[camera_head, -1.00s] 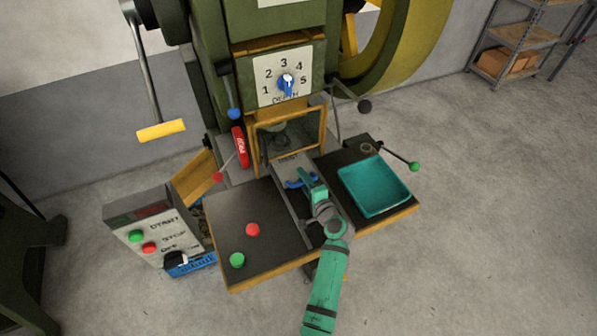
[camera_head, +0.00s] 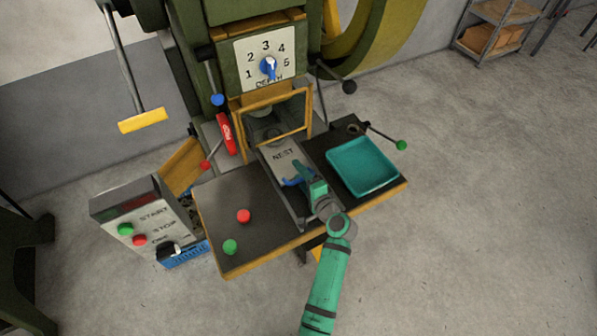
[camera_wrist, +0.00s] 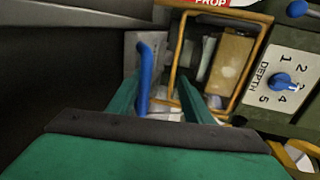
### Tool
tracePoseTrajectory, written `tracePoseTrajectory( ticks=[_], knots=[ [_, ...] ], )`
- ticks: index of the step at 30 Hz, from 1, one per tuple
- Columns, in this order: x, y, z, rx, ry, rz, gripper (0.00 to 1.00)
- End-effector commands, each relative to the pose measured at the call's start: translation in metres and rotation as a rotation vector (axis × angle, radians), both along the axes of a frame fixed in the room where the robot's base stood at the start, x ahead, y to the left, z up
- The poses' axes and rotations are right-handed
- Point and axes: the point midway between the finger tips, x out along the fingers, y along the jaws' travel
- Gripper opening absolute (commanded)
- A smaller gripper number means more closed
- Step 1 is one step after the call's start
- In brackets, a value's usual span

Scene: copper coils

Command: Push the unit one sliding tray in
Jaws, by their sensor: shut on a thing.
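The unit one sliding tray (camera_head: 280,165) is a grey plate marked NEST, in the slot between two dark table halves. It lies partly drawn out in front of the orange-framed opening of the green press. Its blue handle (camera_head: 293,182) is at the near end. My green gripper (camera_head: 306,178) is shut on this handle, which partly hides behind it. In the wrist view the handle (camera_wrist: 145,75) stands between the fingers (camera_wrist: 160,85), by the left one. The orange guard frame (camera_head: 307,110) is raised clear of the tray; its bars also show in the wrist view (camera_wrist: 177,55).
A teal bin (camera_head: 362,165) is on the right table half, with a green-knobbed lever (camera_head: 400,145) beyond. Red (camera_head: 243,215) and green (camera_head: 230,246) buttons are on the left half. A red PROP piece (camera_head: 226,133) stands left of the opening. A control box (camera_head: 150,220) is at left.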

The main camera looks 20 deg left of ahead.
Motion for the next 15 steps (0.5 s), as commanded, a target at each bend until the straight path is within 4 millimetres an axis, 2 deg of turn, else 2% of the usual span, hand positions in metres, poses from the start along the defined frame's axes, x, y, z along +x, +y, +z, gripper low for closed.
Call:
tracePoseTrajectory(
  ticks=[1,8,15],
  knots=[
    [-0.001,0.001,0.009,0.008,-0.012,0.004,0.31],
    [-0.011,-0.008,0.012,0.008,-0.012,0.004,0.31],
    [-0.021,-0.018,0.015,0.008,-0.012,0.003,0.36]
  ],
)
